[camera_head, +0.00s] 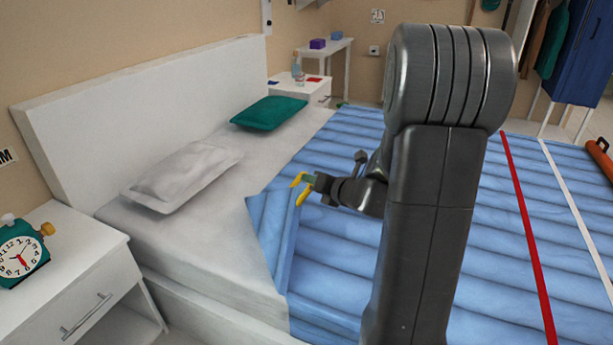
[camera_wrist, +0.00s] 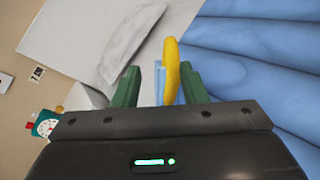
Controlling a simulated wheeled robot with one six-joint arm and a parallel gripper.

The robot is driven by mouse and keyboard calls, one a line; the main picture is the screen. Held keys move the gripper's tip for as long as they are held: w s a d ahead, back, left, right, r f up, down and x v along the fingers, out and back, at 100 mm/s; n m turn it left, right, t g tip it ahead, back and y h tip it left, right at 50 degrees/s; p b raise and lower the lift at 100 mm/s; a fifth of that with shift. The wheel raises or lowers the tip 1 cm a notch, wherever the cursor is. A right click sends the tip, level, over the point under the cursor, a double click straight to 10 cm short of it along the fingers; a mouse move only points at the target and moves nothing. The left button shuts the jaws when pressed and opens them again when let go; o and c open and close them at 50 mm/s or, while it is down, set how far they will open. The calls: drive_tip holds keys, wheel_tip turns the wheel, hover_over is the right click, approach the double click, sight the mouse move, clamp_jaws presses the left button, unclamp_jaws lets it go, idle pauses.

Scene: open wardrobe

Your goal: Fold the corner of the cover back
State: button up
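The blue ribbed cover (camera_head: 345,150) lies over the bed. Its near-left corner is turned back as a flap (camera_head: 272,225), with white sheet bare beside it. My gripper (camera_head: 306,183) is above the cover, close to the flap's upper end. In the wrist view its green fingers (camera_wrist: 160,85) stand apart. A curved yellow piece (camera_wrist: 172,70), perhaps a pull tab, shows between them, close to the right finger. Yellow parts (camera_head: 302,195) also show at my gripper in the head view. Whether the yellow piece is fixed to the cover or touches a finger I cannot tell.
A grey pillow (camera_head: 185,175) and a green pillow (camera_head: 268,113) lie by the headboard (camera_head: 150,95). A nightstand (camera_head: 75,262) with a teal clock (camera_head: 20,256) stands at the near left. Another nightstand (camera_head: 316,90) stands beyond the bed. My arm hides part of the cover.

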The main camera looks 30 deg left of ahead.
drive_tip(key=p+v, duration=0.1)
drive_tip(key=v, duration=0.6)
drive_tip(key=shift+a, duration=0.1)
drive_tip(key=b+x, duration=0.2)
drive_tip(key=x, duration=1.1)
drive_tip(key=shift+w+a+f, duration=0.15)
drive_tip(key=shift+w+a, duration=0.1)
drive_tip(key=shift+w, duration=0.05)
drive_tip(key=shift+b, duration=0.3)
